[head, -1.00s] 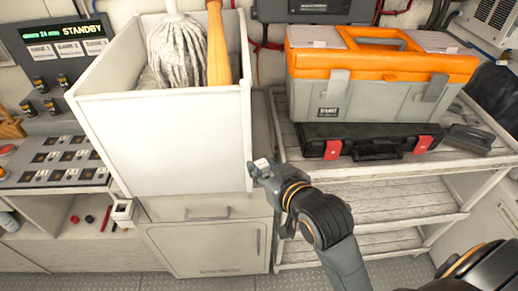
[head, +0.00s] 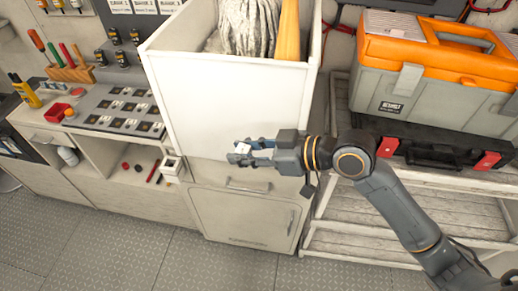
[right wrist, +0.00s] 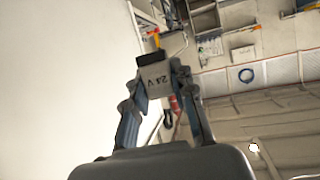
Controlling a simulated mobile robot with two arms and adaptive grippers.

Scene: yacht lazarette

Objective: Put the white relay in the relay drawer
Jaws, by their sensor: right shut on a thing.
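The white relay (head: 243,148) is a small white block between the fingertips of my right gripper (head: 241,153). A closed drawer (head: 226,186) with a bar handle is under the bin, below the gripper. No label on it is readable, so I cannot tell whether it is the relay drawer. My left gripper is not in view.
The tall white bin (head: 225,100) holds a mop (head: 250,25). A cabinet door (head: 240,215) is below the drawer. A switch panel (head: 120,105) is at left. The floor (head: 120,240) in front is clear.

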